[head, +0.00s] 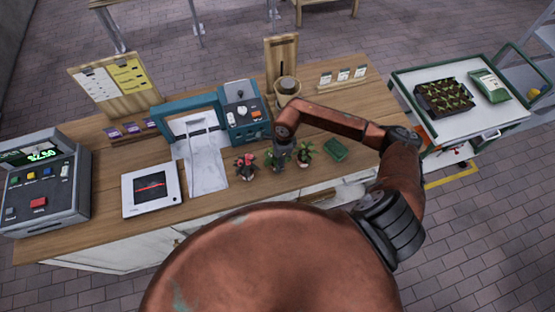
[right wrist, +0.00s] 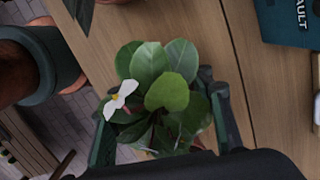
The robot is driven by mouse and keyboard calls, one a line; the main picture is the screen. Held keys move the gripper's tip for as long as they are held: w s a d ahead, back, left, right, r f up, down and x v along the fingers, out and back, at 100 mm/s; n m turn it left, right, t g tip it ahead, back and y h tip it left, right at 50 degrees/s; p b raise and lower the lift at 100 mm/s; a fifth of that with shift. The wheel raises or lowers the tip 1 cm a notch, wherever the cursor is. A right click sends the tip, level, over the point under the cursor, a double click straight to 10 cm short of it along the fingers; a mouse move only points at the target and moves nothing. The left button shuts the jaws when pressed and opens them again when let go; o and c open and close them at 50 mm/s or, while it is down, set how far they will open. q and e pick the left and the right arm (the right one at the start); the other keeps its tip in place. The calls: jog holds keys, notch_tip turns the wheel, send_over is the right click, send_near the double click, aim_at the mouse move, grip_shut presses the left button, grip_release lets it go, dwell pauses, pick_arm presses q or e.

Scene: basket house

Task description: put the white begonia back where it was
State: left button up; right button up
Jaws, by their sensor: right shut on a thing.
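The white begonia (right wrist: 160,90), with broad green leaves and one white flower with a yellow centre, sits between the fingers of my right gripper (right wrist: 165,125) in the right wrist view. The gripper is shut on it; its pot is mostly hidden by leaves and the gripper. In the head view my right gripper (head: 281,160) is low over the front of the wooden counter (head: 225,190), with some begonia leaves (head: 270,158) showing beside it. Whether the pot touches the counter I cannot tell. My left gripper is not in view.
A red-flowered plant (head: 245,167) stands left of the gripper and another potted plant (head: 304,152) close on its right. A green tray (head: 335,149) lies farther right. The teal machine (head: 240,115) stands behind. A white cart (head: 455,120) holds a seedling tray (head: 444,97).

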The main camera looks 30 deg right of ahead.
jog(key=shift+f, duration=0.15)
jog(key=o, duration=1.3)
jog(key=shift+r, duration=0.45)
notch_tip(320, 180, up, 11)
jog(key=d+b, duration=0.1)
jog(key=b, duration=0.2)
jog(key=shift+s+d+r, duration=0.2)
jog(key=shift+s, duration=0.1)
